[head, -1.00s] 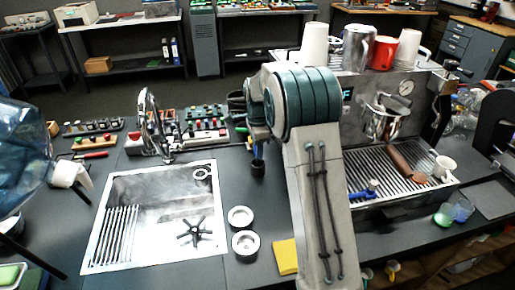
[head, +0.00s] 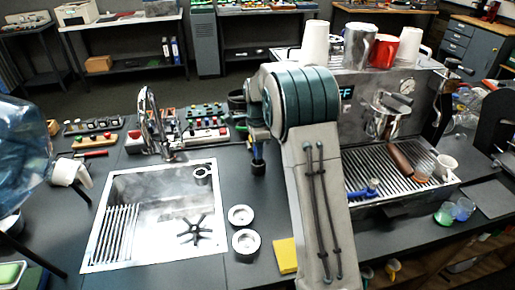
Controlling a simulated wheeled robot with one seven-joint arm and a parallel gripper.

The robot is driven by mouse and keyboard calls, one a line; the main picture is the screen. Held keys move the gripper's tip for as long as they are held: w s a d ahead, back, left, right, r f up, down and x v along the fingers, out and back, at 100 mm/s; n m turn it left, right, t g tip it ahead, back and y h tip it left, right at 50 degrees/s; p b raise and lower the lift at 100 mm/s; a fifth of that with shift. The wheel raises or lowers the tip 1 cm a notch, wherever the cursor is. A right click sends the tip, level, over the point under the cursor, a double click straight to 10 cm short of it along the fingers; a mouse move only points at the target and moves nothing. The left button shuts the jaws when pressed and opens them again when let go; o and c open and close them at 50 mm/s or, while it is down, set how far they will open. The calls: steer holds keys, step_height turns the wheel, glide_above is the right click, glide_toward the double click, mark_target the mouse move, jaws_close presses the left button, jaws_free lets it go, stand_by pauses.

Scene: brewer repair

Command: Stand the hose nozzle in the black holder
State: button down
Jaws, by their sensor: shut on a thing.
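My gripper (head: 257,140) is at the centre of the head view, left of my large arm link and mostly hidden by my wrist. It is shut on the hose nozzle (head: 257,152), a small, dark, bluish piece pointing down, of which little shows. The black holder (head: 258,167) appears as a small dark upright shape on the dark counter, directly under the nozzle. I cannot tell whether the nozzle's tip is inside the holder or just above it.
A sink (head: 112,186) with a chrome faucet (head: 149,125) lies to the left. Two small round cups (head: 243,242) and a yellow sponge (head: 286,256) sit in front. The espresso machine (head: 353,125) with its drip tray stands right of my arm. A water jug (head: 22,150) is at far left.

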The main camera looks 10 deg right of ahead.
steer(key=shift+f, duration=0.1)
steer(key=c, duration=0.5)
jaws_free()
steer(key=shift+r+p, duration=2.4)
steer(key=shift+r, duration=1.1)
